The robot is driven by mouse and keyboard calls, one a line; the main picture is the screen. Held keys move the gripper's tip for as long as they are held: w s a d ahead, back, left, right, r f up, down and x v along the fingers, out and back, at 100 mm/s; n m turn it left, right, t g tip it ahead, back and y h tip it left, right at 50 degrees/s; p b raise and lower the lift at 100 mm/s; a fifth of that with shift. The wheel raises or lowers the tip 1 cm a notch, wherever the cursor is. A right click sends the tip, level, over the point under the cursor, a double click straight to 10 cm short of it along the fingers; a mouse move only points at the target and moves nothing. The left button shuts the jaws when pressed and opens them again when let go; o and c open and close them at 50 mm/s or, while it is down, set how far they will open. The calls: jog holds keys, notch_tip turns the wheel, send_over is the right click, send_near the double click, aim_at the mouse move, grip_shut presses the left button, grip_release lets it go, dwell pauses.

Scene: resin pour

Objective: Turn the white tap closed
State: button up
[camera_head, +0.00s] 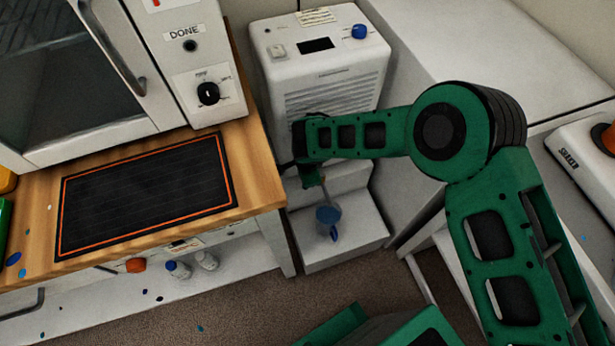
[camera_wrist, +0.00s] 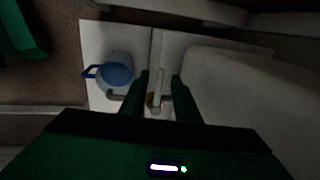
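The white tap (camera_wrist: 158,86) shows in the wrist view as a small pale upright lever with a tan patch at its base. My gripper (camera_wrist: 158,82) is open, with one dark green finger on each side of the lever; contact cannot be told. In the head view my gripper (camera_head: 311,176) is low in front of the white dispenser (camera_head: 327,72), and the arm hides most of the tap area. A cup with blue content (camera_head: 328,215) stands on the dispenser's lower step; it also shows left of the fingers in the wrist view (camera_wrist: 117,75).
A wooden bench (camera_head: 258,165) with a black orange-edged mat (camera_head: 145,195) and an oven (camera_head: 75,75) stands on the left. A white cabinet (camera_head: 425,60) stands close on the dispenser's right. Small bottles (camera_head: 178,269) sit on a shelf below the bench.

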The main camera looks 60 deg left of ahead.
jog(key=shift+w+r, duration=0.1)
notch_tip(320, 180, up, 10)
jog(key=d, duration=0.2)
jog(key=shift+s+r, duration=0.2)
jog(key=shift+s, duration=0.05)
dwell(0.7)
